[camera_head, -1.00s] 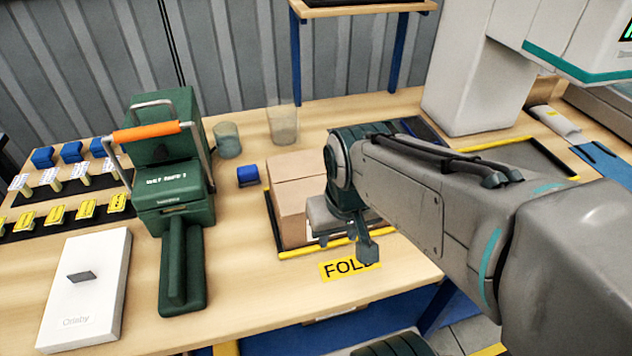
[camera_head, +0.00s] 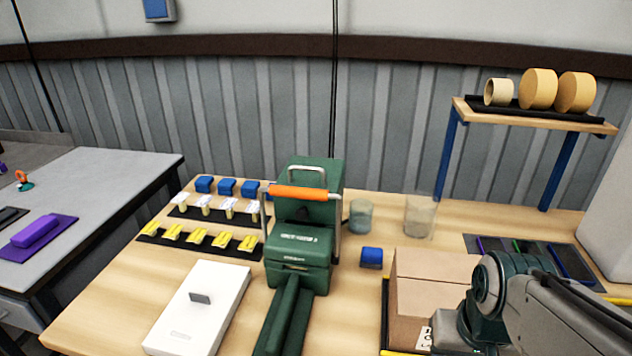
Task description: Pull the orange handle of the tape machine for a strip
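The tape machine (camera_head: 299,249) is a dark green unit on the wooden bench, near the middle of the head view. Its orange handle (camera_head: 301,193) is a horizontal grip on a metal bail, raised across the upper front of the machine. A long green arm runs forward from the machine toward the bench's front. No strip of tape shows at its front. My gripper (camera_head: 458,330) is at the lower right, beside a brown carton (camera_head: 428,290), well right of the machine. Its fingers are largely hidden, so its opening cannot be made out.
A white box (camera_head: 198,308) lies left of the machine. Rows of yellow clips (camera_head: 196,237) and blue blocks (camera_head: 226,187) stand behind it. A shelf (camera_head: 530,115) holds tape rolls.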

